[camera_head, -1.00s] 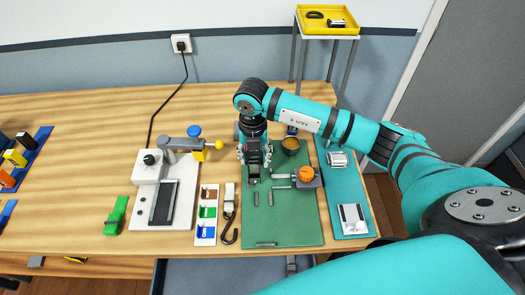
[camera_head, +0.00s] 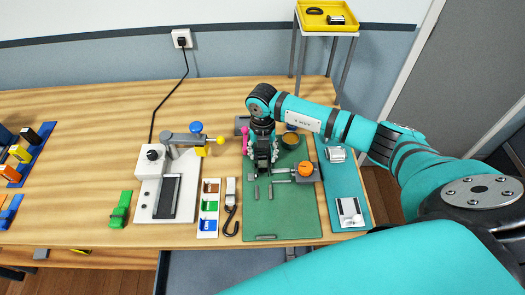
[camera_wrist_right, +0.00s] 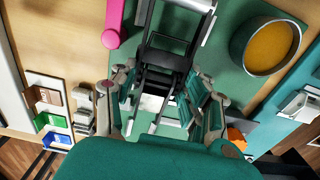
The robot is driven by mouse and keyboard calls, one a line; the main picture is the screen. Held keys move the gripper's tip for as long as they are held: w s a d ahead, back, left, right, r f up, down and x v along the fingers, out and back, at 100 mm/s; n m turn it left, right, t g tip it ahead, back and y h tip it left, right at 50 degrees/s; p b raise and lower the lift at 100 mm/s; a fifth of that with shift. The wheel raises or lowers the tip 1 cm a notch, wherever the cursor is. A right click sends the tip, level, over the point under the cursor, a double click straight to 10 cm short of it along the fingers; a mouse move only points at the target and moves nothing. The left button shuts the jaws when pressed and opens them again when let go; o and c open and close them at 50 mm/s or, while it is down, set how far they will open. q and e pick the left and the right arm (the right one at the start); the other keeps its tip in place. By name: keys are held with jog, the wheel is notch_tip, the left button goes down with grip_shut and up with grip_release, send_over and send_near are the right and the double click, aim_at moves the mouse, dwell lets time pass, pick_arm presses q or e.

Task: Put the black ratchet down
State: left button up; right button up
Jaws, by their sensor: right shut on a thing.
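My right gripper (camera_head: 263,164) points down over the back left part of the green mat (camera_head: 290,222). It is shut on the black ratchet (camera_wrist_right: 168,62), a dark metal frame that shows between its fingers in the right wrist view. The right gripper (camera_wrist_right: 163,100) hides part of the ratchet there. In the head view the ratchet is mostly hidden by the wrist, and I cannot tell whether it touches the mat. My left gripper is not in view.
A pink rod (camera_head: 245,141) lies close left of the gripper. A round tin (camera_head: 290,139) and a clamp with an orange knob (camera_head: 305,168) are close on the right. Small pins lie on the mat; its front part is mostly clear. A black hook (camera_head: 230,218) lies left.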

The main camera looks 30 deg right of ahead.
aim_at(263, 153)
jog(key=shift+f+b, duration=0.3)
jog(key=shift+f, duration=0.15)
jog(key=o, duration=1.4)
jog(key=shift+c, duration=0.2)
jog(key=shift+r, duration=0.15)
jog(key=shift+r+p, duration=0.35)
jog(key=shift+p, duration=0.15)
notch_tip(263, 153, up, 12)
jog(key=b, duration=0.3)
jog(key=shift+r, duration=0.15)
